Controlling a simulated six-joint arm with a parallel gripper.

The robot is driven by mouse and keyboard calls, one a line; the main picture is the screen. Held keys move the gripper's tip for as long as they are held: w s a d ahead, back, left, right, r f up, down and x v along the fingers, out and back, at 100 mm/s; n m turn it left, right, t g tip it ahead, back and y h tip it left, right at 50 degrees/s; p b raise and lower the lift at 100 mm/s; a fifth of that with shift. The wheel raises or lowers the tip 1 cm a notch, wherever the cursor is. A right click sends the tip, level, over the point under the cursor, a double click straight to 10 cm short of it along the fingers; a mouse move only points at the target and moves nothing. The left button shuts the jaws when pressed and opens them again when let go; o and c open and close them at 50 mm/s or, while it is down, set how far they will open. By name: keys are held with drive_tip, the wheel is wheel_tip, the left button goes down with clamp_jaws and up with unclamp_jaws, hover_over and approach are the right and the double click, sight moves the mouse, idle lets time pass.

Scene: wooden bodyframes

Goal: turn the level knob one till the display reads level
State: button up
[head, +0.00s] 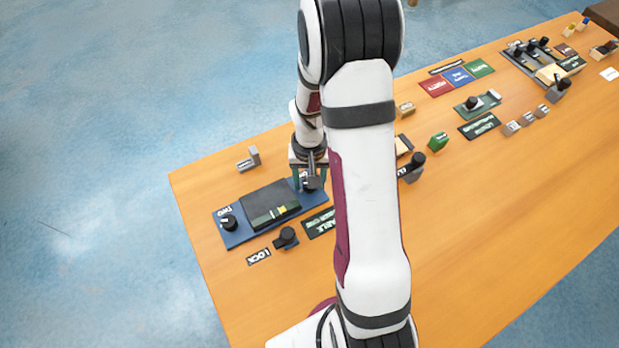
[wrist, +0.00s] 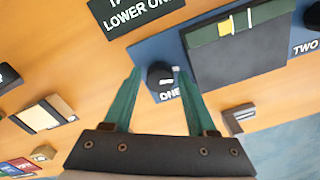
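Level knob one, a black round knob with a pale mark (wrist: 160,75), sits on the blue base plate (wrist: 148,48) by the label ONE. My gripper (wrist: 158,70) is open, with one teal finger on each side of the knob in the wrist view; contact cannot be told. In the head view my gripper (head: 311,178) is over the plate's right end and partly hides the knob. The display, a green strip (wrist: 268,14) on a dark tilting block (wrist: 240,60), has a yellow marker (wrist: 225,27) beside the left of two white lines, not centred between them.
A second black knob (head: 229,222), labelled TWO, is at the plate's left end. A lock knob (head: 286,238) and a dark sign (head: 320,222) lie in front. A grey bracket (head: 248,159) stands behind. Several other fixtures fill the table's right side.

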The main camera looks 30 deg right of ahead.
drive_tip(key=shift+o, duration=0.7)
wheel_tip(320, 180, up, 16)
drive_tip(key=shift+f, duration=0.1)
